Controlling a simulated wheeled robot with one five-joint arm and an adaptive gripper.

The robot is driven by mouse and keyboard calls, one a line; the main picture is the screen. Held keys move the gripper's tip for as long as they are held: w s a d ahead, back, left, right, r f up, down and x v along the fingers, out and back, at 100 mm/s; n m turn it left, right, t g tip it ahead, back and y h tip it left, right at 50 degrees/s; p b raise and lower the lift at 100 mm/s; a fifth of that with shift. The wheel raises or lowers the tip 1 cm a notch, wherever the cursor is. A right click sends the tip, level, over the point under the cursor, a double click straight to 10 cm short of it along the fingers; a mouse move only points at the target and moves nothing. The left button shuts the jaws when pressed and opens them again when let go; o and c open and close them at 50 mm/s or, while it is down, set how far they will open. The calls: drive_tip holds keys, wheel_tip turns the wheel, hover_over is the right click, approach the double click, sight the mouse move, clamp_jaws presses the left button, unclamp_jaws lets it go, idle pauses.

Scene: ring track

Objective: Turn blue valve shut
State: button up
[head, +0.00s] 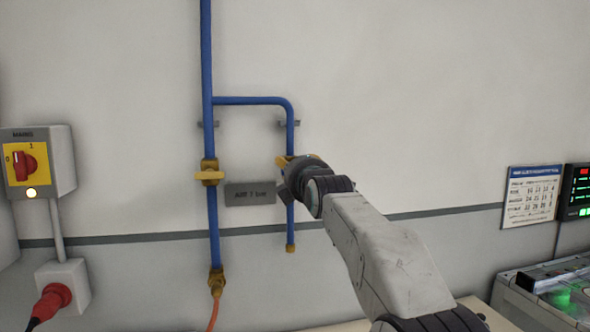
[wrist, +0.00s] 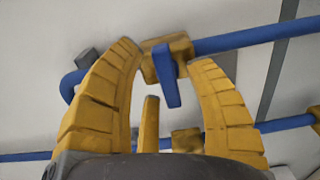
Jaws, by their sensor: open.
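The blue valve has a flat blue lever (wrist: 168,77) on a brass body (wrist: 180,48), set in a blue pipe. In the wrist view the lever points down the picture, roughly across the pipe. My gripper (wrist: 167,62) is open, with one yellow finger on each side of the lever. Gaps show between the lever and both fingers, so it is not gripped. In the head view my gripper (head: 288,168) is at the right-hand branch pipe (head: 291,225) and hides most of this valve, including its lever.
A second brass valve with a yellow handle (head: 209,175) sits on the left pipe, close by. A grey label plate (head: 250,193) is between the pipes. A switch box (head: 38,162) and red plug (head: 52,300) are at far left. Equipment (head: 550,290) stands at lower right.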

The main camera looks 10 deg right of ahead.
drive_tip(key=shift+f, duration=0.1)
drive_tip(key=s, duration=1.2)
idle(0.4)
drive_tip(key=s+f+m+g+p, duration=0.5)
drive_tip(key=s+f+m+g, duration=0.2)
drive_tip(key=s+f, duration=0.6)
drive_tip(key=s+f+m+g+p, duration=0.5)
drive_tip(key=s+f+m, duration=0.6)
drive_tip(key=s, duration=0.9)
wheel_tip(320, 180, down, 2)
drive_tip(key=g, duration=0.2)
drive_tip(key=shift+f+g, duration=0.25)
drive_tip(key=shift+g, duration=0.05)
